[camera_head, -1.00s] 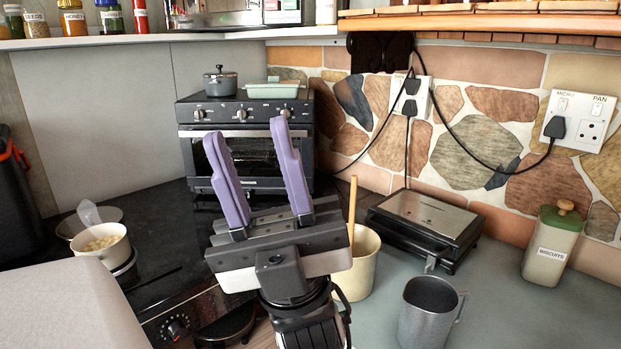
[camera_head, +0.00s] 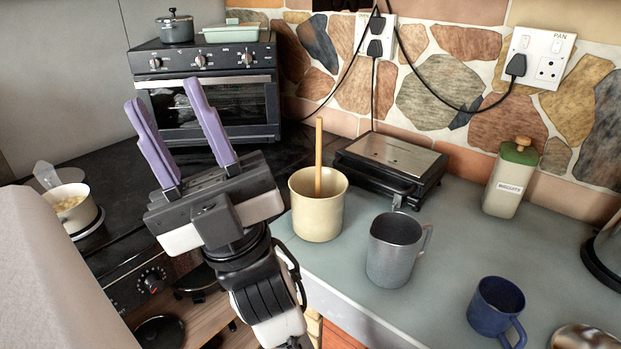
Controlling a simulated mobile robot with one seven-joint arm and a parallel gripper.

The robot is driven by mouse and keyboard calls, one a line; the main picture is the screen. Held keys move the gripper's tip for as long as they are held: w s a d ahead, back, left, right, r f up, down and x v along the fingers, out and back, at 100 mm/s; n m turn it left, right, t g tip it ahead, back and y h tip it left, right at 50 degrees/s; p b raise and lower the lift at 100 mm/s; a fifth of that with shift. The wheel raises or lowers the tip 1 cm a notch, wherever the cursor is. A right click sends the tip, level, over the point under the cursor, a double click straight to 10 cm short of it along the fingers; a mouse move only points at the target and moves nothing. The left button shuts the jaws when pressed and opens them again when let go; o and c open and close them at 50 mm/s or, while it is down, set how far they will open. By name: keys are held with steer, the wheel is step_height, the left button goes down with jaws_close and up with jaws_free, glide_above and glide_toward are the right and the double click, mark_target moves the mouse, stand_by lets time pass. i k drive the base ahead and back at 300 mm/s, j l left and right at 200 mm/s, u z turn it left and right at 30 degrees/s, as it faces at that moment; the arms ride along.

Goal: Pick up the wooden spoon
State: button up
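The wooden spoon (camera_head: 318,158) stands nearly upright in a cream pot (camera_head: 317,218) on the grey counter. Only its light brown handle shows above the rim; its lower end is hidden inside the pot. My gripper (camera_head: 163,92) is to the left of the pot, with its two purple fingers pointing up and a little left. The fingers are apart, with nothing seen between them, and do not touch the spoon.
A grey metal mug (camera_head: 392,252) stands right of the pot, with a black-and-silver grill (camera_head: 388,165) behind. A blue mug (camera_head: 495,308) and a biscuits jar (camera_head: 508,180) are further right. A toaster oven (camera_head: 208,95) is behind my gripper. Cables hang along the stone wall.

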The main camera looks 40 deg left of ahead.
mark_target(320, 119)
steer(key=u, duration=2.4)
steer(key=z, duration=1.4)
steer(key=j+z, duration=0.95)
steer(key=j, duration=0.15)
